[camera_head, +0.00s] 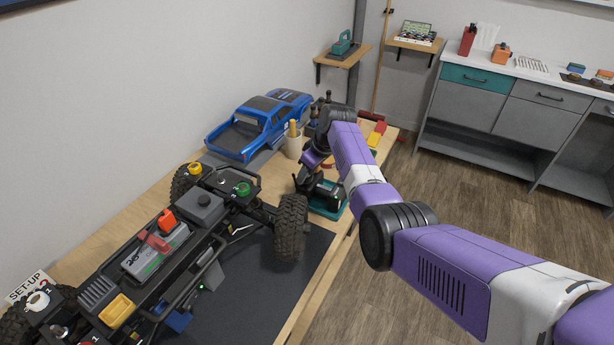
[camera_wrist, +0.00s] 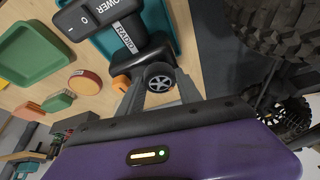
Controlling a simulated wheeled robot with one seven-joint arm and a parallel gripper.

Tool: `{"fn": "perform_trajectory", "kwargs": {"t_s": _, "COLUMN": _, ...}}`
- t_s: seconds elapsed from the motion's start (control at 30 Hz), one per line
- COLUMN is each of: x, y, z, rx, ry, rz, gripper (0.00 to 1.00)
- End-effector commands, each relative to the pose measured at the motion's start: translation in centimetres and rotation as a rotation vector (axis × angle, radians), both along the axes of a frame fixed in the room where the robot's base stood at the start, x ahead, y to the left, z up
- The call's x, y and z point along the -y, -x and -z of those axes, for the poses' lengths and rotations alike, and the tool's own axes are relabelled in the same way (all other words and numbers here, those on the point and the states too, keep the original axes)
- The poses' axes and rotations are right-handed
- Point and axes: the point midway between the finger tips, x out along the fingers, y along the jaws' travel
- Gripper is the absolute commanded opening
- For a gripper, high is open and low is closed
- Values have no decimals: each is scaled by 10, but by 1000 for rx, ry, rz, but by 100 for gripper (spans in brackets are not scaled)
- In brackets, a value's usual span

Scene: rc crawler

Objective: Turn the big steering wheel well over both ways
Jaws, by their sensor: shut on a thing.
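The steering wheel (camera_wrist: 160,77), a small black-rimmed wheel with silver spokes, sits on a black transmitter (camera_wrist: 125,36) marked POWER. My gripper (camera_wrist: 159,88) is shut on the wheel, one grey finger at each side of it. In the head view the transmitter (camera_head: 322,193) stands in a teal tray (camera_head: 329,211) on the bench, beyond the crawler's front tyre. My purple gripper (camera_head: 312,160) reaches down to it from above; the wheel and fingertips are too small or hidden there to make out.
The crawler chassis (camera_head: 175,245) with big knobbly tyres fills the near bench on a dark mat (camera_head: 255,290). A blue truck body (camera_head: 258,124) and a cream cup (camera_head: 293,147) stand behind the transmitter. Coloured trays and tins lie beside it. The floor to the right is clear.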

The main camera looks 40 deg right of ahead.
Motion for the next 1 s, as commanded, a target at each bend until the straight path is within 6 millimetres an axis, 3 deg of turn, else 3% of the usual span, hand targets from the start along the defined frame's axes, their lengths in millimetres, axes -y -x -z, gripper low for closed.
{"fn": "perform_trajectory", "kwargs": {"t_s": 0.7, "x": 0, "y": 0, "z": 1, "rx": -2, "ry": 0, "rz": -80, "gripper": 1}}
{"fn": "perform_trajectory", "kwargs": {"t_s": 0.73, "x": 0, "y": 0, "z": 1, "rx": -2, "ry": 0, "rz": -80, "gripper": 47}}
{"fn": "perform_trajectory", "kwargs": {"t_s": 0.8, "x": 0, "y": 0, "z": 1, "rx": -2, "ry": 0, "rz": -80, "gripper": 61}}
{"fn": "perform_trajectory", "kwargs": {"t_s": 0.83, "x": 0, "y": 0, "z": 1, "rx": -2, "ry": 0, "rz": -80, "gripper": 63}}
{"fn": "perform_trajectory", "kwargs": {"t_s": 1.0, "x": 0, "y": 0, "z": 0, "rx": -1, "ry": 0, "rz": -80, "gripper": 63}}
